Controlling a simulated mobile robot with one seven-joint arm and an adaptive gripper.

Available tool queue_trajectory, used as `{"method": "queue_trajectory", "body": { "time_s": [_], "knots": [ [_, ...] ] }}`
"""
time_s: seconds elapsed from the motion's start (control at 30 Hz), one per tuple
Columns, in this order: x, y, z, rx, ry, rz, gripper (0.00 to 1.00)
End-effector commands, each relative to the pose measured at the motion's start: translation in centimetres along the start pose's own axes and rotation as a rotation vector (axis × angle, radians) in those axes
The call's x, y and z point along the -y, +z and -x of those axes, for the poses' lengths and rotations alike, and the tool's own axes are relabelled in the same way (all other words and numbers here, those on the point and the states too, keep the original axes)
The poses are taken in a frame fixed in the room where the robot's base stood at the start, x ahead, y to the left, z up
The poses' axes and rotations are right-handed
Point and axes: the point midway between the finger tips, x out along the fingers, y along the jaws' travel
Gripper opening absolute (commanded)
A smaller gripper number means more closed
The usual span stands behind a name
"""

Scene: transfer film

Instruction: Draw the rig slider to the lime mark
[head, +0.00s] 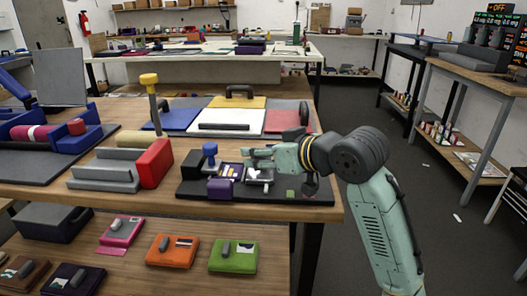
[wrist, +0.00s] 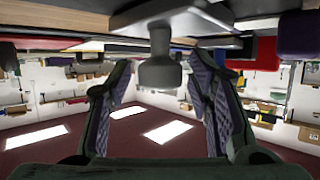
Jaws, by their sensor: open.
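The rig is a dark base plate (head: 262,197) at the front right of the near table. A small lime mark (head: 290,194) lies on its right part. A grey sliding part with white pieces (head: 258,175) sits on the plate, left of the mark. My gripper (head: 252,155) is over the rig, just above and behind this part. In the wrist view, which looks upside down, my gripper (wrist: 160,100) is open, and a grey knob (wrist: 160,72) on a light grey plate shows between the fingers. I cannot tell if they touch it.
A red and grey fixture (head: 154,163) stands left of the rig. Coloured panels (head: 235,118) lie behind it.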

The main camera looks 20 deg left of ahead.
Motion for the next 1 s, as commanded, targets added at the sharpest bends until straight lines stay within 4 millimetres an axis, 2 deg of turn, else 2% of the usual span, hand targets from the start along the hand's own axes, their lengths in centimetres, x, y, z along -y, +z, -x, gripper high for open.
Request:
{"method": "queue_trajectory", "body": {
  "time_s": [0.13, 0.83, 1.0],
  "knots": [
    [0.00, 0.01, 0.00, 0.000, 0.000, 0.000, 0.47],
    [0.00, -0.01, 0.04, 0.000, 0.000, 0.000, 0.00],
    [0.00, -0.01, 0.04, 0.000, 0.000, 0.000, 0.00]
  ]
}}
